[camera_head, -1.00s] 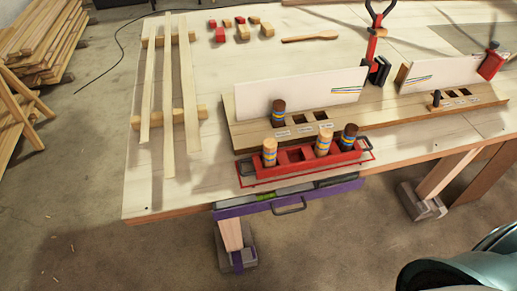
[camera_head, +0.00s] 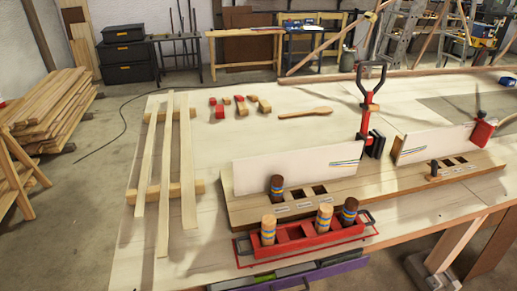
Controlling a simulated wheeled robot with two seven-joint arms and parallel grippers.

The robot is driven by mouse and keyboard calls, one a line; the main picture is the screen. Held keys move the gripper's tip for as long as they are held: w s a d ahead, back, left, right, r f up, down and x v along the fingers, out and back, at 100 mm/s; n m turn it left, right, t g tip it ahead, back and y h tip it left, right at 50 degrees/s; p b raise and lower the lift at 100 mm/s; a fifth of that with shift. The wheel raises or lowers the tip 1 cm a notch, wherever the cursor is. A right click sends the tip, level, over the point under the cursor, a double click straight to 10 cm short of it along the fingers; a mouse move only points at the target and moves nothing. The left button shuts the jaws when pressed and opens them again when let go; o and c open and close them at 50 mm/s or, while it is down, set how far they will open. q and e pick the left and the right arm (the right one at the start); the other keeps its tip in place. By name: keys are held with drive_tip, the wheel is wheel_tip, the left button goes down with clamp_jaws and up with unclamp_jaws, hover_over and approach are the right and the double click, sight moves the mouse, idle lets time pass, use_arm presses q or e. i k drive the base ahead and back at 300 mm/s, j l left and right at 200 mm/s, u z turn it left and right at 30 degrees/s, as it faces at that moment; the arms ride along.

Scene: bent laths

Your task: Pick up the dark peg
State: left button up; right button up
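A dark brown peg (camera_head: 349,212) with blue and yellow bands stands upright at the right end of the red tray (camera_head: 300,243). Two light wooden pegs stand in the same tray, one at its left (camera_head: 268,230) and one right of the middle (camera_head: 325,218). Another dark brown banded peg (camera_head: 277,188) stands at the left of the long wooden board (camera_head: 380,193) behind the tray. Neither gripper is in view.
White panels (camera_head: 300,163) stand along the board, with a red-and-black clamp (camera_head: 370,110) behind. Long laths (camera_head: 165,190) lie on cross blocks at the left. Small red and wooden blocks (camera_head: 241,106) and a wooden paddle (camera_head: 305,112) lie farther back. The table between laths and board is clear.

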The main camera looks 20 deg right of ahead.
sight(351, 205)
drive_tip(key=z, duration=0.85)
